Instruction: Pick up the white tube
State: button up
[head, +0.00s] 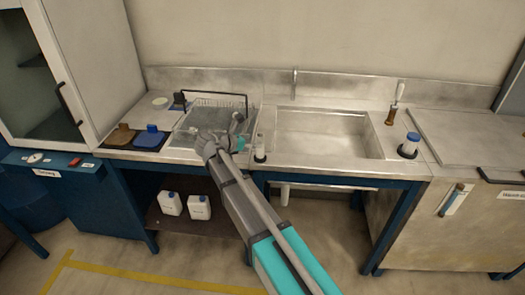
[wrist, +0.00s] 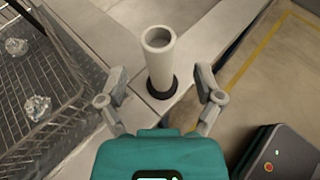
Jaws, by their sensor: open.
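The white tube (wrist: 159,66) stands upright in a dark ring-shaped base on the bench in the wrist view. Its open top faces the camera. In the head view the white tube (head: 260,146) stands just left of the sink, right of my arm. My gripper (wrist: 161,80) is open, with one finger on each side of the tube in the picture. The fingers look apart from the tube, and nothing is held. My gripper (head: 236,126) also shows in the head view, above the bench near the wire basket.
A wire basket (wrist: 65,112) with clear lumps inside lies left of the tube. The sink (head: 325,135) is to its right. A blue-capped container (head: 409,145) stands beyond the sink. Blue (head: 150,138) and brown (head: 121,136) items sit at the bench's left.

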aim_at(257, 142)
jog(key=x, duration=0.1)
jog(key=b+x, duration=0.1)
jog(key=x, duration=0.1)
jog(key=shift+a+f, duration=0.1)
jog(key=shift+f, duration=0.2)
jog(key=shift+w+d+f+b, duration=0.1)
jog(key=shift+w+d+b, duration=0.25)
jog(key=shift+d, duration=0.1)
grip_shut()
